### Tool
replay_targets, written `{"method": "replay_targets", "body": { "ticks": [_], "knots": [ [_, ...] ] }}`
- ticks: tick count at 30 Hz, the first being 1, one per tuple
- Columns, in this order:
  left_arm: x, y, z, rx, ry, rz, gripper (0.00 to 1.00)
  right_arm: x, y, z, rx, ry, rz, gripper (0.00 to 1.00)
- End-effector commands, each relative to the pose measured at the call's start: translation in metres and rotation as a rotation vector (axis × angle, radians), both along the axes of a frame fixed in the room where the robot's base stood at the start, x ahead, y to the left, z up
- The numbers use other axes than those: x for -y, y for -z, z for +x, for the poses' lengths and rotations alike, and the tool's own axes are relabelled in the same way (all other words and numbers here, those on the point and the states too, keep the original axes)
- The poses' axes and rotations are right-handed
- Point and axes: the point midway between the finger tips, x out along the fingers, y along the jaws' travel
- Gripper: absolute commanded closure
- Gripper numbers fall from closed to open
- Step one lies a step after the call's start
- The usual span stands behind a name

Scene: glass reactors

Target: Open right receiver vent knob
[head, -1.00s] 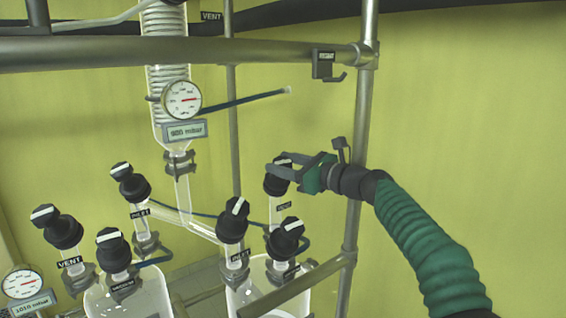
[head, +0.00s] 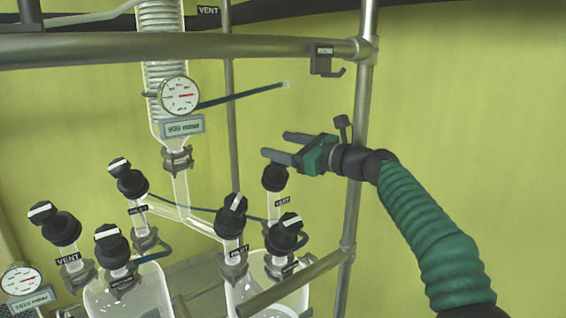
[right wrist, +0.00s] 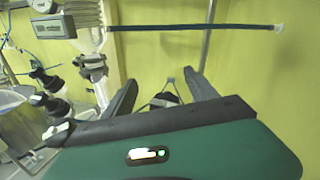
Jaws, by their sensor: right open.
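The right receiver vent knob (head: 275,178) is black and sits on a glass neck labelled VENT at the back of the right receiver (head: 250,290). Its top is partly hidden by my right gripper, so I cannot tell its marker's direction. My right gripper (head: 275,145) is open and empty, just above the knob, fingers pointing left. In the right wrist view a dark knob shape (right wrist: 164,100) shows between the spread fingers, partly hidden by the gripper body. My left gripper is not in view.
Other black knobs with white markers stand close by, including one in front (head: 286,232) and an inlet knob (head: 231,217). A metal post (head: 362,130) stands behind my right wrist. A gauge (head: 179,95) hangs on the condenser. The space at the right is clear.

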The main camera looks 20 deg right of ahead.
Motion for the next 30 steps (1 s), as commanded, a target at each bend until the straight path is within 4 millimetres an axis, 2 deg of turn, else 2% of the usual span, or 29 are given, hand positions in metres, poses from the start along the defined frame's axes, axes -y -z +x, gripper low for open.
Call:
{"method": "replay_targets", "body": {
  "ticks": [1, 4, 9, 15, 19, 26, 30],
  "knots": [
    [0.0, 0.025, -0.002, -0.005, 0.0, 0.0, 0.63, -0.003, 0.014, -0.012, -0.001, 0.004, -0.006, 0.33],
    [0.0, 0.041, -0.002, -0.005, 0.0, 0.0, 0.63, -0.01, 0.011, -0.038, 0.0, 0.004, -0.005, 0.33],
    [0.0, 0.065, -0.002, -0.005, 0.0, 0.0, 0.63, -0.024, 0.005, -0.084, 0.0, 0.005, -0.005, 0.33],
    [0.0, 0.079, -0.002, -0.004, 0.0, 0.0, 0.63, -0.036, -0.002, -0.124, -0.003, 0.004, -0.003, 0.33],
    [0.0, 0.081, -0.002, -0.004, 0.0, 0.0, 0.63, -0.04, -0.005, -0.134, -0.004, 0.002, 0.0, 0.33],
    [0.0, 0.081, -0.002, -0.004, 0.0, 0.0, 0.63, -0.04, -0.007, -0.135, -0.004, 0.001, 0.001, 0.33],
    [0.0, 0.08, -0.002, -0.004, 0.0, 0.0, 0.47, -0.04, -0.006, -0.135, -0.005, 0.002, -0.003, 0.33]
  ]
}}
